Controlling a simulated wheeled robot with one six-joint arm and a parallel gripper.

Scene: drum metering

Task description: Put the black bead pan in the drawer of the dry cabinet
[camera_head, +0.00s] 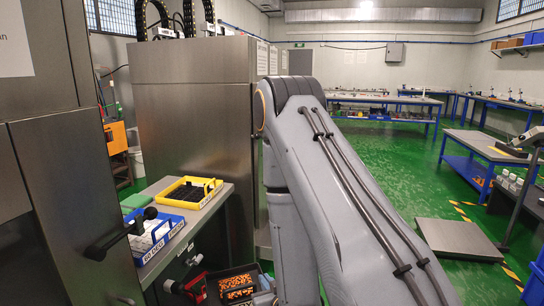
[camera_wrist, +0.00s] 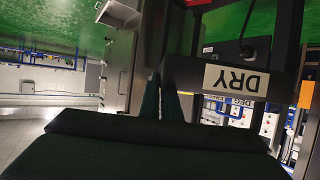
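In the head view, a black pan (camera_head: 237,286) with orange beads in it sits low at the bottom edge, beside my arm. In the wrist view, which is upside down, a dark bar with a white DRY label (camera_wrist: 237,80) lies close in front of my gripper (camera_wrist: 161,95). Its two dark fingers show near the bar's left end. I cannot tell whether they touch it or how far apart they are. The gripper is not visible in the head view.
A yellow tray (camera_head: 190,192) and a blue tray (camera_head: 158,236) with white items stand on the counter. A tall steel cabinet (camera_head: 190,130) rises behind. A floor platform (camera_head: 459,239) lies right of my arm. Green floor (camera_head: 390,175) is open beyond.

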